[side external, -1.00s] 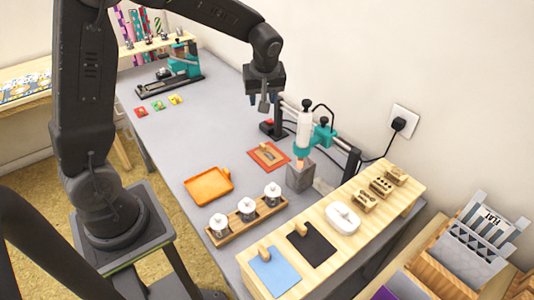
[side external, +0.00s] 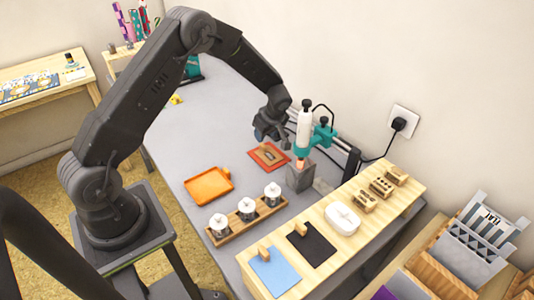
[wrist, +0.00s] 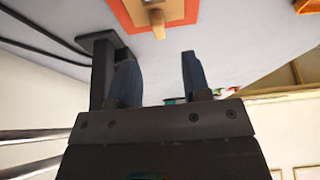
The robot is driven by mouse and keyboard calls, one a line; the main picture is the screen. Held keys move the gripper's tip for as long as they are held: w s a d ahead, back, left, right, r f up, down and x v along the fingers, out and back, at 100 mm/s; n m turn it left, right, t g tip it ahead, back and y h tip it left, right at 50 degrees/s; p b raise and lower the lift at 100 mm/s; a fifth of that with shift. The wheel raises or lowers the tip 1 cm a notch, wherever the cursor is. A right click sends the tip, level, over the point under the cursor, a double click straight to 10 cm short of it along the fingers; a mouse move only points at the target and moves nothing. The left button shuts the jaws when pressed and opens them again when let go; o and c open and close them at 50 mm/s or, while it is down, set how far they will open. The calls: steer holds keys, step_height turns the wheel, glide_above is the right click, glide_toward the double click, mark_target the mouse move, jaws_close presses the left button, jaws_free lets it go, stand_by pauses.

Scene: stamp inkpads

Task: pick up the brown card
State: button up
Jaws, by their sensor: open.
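The brown card (side external: 270,154) lies on a red-orange mat (side external: 256,161) on the grey table, with a small upright wooden grip on it. In the wrist view the card (wrist: 175,9) is at the top centre, cut off by the frame edge, and its grip (wrist: 157,24) points down toward my gripper. My gripper (side external: 270,137) is just behind and above the mat in the side view. In the wrist view its two dark fingers (wrist: 158,62) are apart with nothing between them. The fingers do not touch the card.
The white-and-teal tool (side external: 304,130) stands on a grey block (side external: 299,178) close right of the mat. An orange tray (side external: 208,186) and a rack of stampers (side external: 246,219) are in front. A wooden shelf (side external: 347,243) holds pads and stamps. The table left of the mat is clear.

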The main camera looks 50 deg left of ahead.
mark_target(269, 153)
steer(key=x, duration=0.6)
steer(key=shift+d+f, duration=0.1)
steer(key=shift+d, duration=0.1)
steer(key=shift+c, duration=0.4)
jaws_close()
